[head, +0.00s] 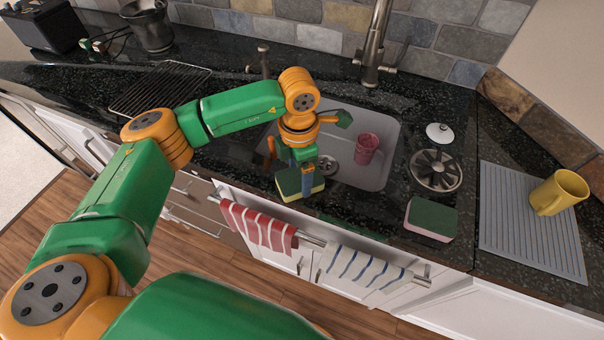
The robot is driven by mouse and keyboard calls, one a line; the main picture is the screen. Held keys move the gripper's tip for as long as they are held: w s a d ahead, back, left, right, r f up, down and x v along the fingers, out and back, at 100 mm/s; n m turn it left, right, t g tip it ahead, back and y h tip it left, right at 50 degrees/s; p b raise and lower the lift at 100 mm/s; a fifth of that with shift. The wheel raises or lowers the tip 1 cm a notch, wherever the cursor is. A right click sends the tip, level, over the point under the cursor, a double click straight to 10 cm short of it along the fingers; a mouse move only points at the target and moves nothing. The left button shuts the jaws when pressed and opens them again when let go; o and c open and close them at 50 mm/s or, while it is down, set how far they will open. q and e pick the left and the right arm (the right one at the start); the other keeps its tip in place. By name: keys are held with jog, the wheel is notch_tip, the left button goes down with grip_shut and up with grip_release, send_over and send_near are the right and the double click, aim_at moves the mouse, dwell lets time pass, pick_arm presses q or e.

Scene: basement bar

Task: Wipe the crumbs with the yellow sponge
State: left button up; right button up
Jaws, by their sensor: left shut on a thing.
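My left gripper (306,177) points down at the front edge of the sink and is shut on the yellow sponge (288,185), which has a dark green top. The gripper's fingers cover the middle of the sponge. The sponge is at the front rim of the sink; I cannot tell whether it touches the counter. I cannot make out crumbs on the dark speckled counter (380,237). My right gripper is not in view.
A pink mug (367,148) stands in the grey sink (378,181). To the right are a pink sponge with a green top (431,219), a metal strainer (435,171), a white lid (440,133) and a yellow mug (559,193) on a ridged drainboard (517,233). A tall faucet (376,45) stands behind the sink.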

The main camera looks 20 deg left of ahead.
aim_at(300, 177)
pick_arm(q)
notch_tip(300, 177, up, 6)
jog(key=p, duration=0.3)
jog(key=shift+d, duration=0.1)
jog(key=shift+r+p, duration=0.75)
jog(key=shift+r, duration=0.3)
